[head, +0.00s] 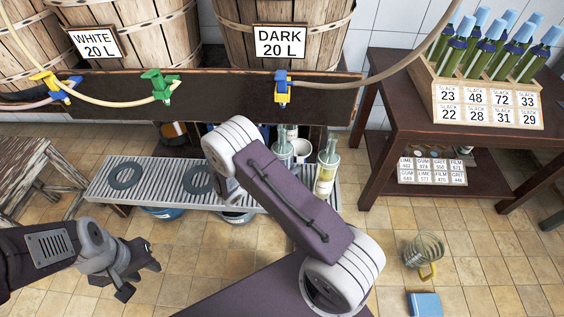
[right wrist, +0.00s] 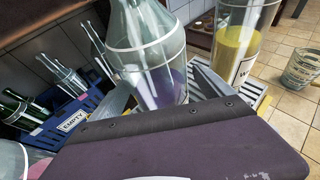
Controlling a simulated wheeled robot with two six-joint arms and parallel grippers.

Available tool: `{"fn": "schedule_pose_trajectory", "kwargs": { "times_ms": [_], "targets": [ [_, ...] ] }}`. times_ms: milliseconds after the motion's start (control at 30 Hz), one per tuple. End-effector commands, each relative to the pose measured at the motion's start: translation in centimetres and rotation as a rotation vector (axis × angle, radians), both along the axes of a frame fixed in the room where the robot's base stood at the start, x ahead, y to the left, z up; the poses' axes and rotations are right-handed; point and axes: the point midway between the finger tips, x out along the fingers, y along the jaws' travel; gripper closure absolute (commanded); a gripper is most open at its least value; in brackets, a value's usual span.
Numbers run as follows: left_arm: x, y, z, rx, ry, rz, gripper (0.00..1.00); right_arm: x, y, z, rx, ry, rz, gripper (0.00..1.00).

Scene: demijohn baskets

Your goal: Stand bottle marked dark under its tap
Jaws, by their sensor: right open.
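The barrel marked DARK 20 L (head: 283,43) stands at the back. A blue-and-yellow tap (head: 283,88) sits on the board below it. In the right wrist view a clear glass bottle (right wrist: 150,55) with purplish contents stands between the fingers of my right gripper (right wrist: 160,90), which is open. The bottle's marking is not readable. A bottle with yellow contents (right wrist: 237,45) stands to its right; it also shows in the head view (head: 326,172). My right arm hides its own gripper in the head view. My left gripper (head: 140,275) is open and empty at the lower left.
A slatted rack (head: 160,193) runs under the taps and carries dark rings. A green tap (head: 158,86) is further left. A blue crate marked EMPTY (right wrist: 88,108) holds bottles. A dark table (head: 400,90) stands right. A glass vessel (head: 425,250) and blue box (head: 425,304) lie on the floor.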

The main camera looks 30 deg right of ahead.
Motion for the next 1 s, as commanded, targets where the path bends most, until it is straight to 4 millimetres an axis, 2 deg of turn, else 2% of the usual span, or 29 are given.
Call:
{"fn": "schedule_pose_trajectory", "kwargs": {
  "times_ms": [100, 300, 500, 1000],
  "targets": [
    [0.0, 0.0, 1.2, 0.000, 0.000, 0.000, 0.64, -0.3, 1.1, 1.0, -0.001, -0.001, 0.003, 0.09],
    [0.0, 0.0, 4.1, 0.000, 0.000, 0.000, 0.64, -1.8, 5.0, 3.0, -0.002, -0.002, 0.006, 0.09],
    [0.0, 0.0, 5.2, 0.000, 0.000, 0.000, 0.64, -2.8, 7.5, 3.7, -0.002, -0.003, 0.002, 0.09],
    [0.0, 0.0, 5.1, 0.000, 0.000, 0.000, 0.64, -2.9, 7.8, 3.6, -0.003, -0.004, 0.000, 0.09]
  ]
}}
